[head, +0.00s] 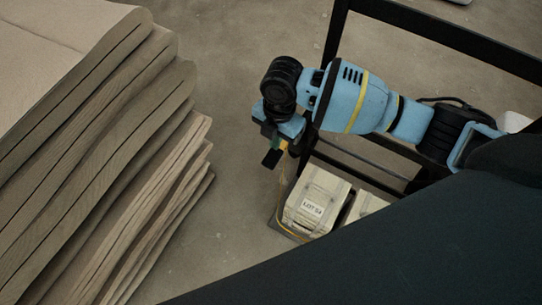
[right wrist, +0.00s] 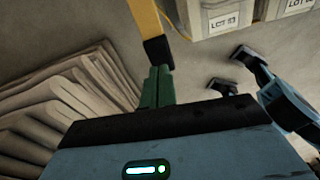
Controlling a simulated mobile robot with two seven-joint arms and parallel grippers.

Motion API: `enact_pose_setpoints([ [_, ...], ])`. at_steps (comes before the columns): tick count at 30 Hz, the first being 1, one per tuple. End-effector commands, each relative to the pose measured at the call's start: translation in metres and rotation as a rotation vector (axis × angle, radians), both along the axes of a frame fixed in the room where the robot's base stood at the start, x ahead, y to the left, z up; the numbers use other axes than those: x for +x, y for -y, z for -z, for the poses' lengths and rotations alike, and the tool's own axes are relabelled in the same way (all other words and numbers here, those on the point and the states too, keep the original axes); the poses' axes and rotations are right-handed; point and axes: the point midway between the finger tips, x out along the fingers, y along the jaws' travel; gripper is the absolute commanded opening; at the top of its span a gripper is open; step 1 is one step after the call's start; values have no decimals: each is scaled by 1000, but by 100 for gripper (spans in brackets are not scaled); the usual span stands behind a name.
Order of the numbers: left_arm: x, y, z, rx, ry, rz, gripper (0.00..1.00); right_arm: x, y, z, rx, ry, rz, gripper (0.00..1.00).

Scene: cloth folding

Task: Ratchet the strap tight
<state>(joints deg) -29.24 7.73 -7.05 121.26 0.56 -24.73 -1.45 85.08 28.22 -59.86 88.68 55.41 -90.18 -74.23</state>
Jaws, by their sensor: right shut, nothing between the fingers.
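My right gripper (head: 271,157) is shut and points down over the floor, between the folded stack and the boxes. In the right wrist view its dark green fingers (right wrist: 158,88) are together. A yellow bar with a black end (right wrist: 157,48) shows just beyond their tips; I cannot tell whether it touches them or is a strap. A thin yellow line (right wrist: 184,36) runs beside a box there. I cannot make out a ratchet in either view. My left gripper is not in the head view.
A tall stack of folded beige cloth (head: 100,140) fills the left side. Pale boxes labelled LOT 53 (head: 318,195) stand in a low dark tray (head: 291,234). A black frame (head: 445,38) stands behind my right arm. Bare floor (head: 230,90) lies between stack and tray.

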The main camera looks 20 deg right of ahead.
Motion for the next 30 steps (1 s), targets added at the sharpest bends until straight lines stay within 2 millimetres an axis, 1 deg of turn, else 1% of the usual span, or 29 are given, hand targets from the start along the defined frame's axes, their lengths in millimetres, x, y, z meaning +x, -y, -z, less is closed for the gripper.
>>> enact_pose_setpoints([
  [1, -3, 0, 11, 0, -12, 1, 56, -1, 0, 13, 0, -4, 0, 0],
  [3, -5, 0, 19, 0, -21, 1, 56, -1, -1, 21, 0, -4, 0, 0],
  [6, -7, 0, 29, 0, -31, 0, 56, -2, -2, 32, -1, -4, 0, 0],
  [9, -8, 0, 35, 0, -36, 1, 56, -2, -3, 37, 0, -2, 0, 0],
  [23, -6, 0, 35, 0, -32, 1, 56, -2, -3, 38, -1, 0, 1, 0],
  [26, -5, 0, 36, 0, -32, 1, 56, -2, -3, 43, 0, 0, 1, 0],
  [30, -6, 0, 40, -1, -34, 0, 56, -2, -3, 56, -1, -1, 2, 0],
])
